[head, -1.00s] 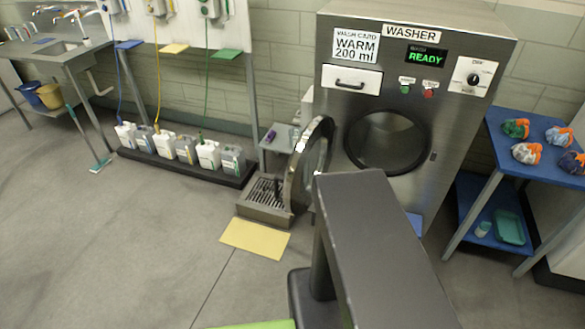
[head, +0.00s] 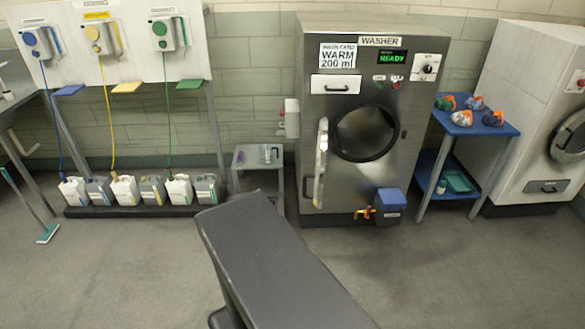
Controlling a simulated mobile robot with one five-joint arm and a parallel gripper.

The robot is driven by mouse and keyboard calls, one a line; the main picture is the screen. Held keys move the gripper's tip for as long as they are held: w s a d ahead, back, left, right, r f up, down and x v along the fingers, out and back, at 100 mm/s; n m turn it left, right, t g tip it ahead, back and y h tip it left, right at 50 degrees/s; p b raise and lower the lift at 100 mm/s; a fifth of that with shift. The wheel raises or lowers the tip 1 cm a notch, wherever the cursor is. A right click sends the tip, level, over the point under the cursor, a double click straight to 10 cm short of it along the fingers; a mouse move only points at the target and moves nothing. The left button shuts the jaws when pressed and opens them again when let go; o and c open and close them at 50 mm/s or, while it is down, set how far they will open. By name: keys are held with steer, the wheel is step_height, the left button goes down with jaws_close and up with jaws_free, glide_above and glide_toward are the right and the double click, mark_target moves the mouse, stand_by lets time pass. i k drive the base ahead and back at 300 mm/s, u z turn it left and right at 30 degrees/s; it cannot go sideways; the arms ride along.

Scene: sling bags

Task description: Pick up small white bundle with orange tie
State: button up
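Several small bundles with orange ties sit on the blue top of a side table (head: 482,131) to the right of the washer. The white bundle with an orange tie (head: 462,118) is at the front left of this group. A green bundle (head: 446,102) is behind it, a pale blue-grey one (head: 477,103) is at the back, and a dark blue one (head: 493,118) is at the front right. They are small in the picture, so fine detail is unclear. My gripper is not in view; only a dark grey part of my own body shows at the bottom centre.
A white machine (head: 525,95) stands to the right. Jugs (head: 124,190) line the left wall. The floor in front is clear.

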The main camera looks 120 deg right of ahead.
mark_target(462, 118)
steer(key=z, duration=1.75)
steer(key=k, duration=0.15)
steer(key=z, duration=2.5)
steer(key=i, duration=1)
steer(key=z, duration=0.25)
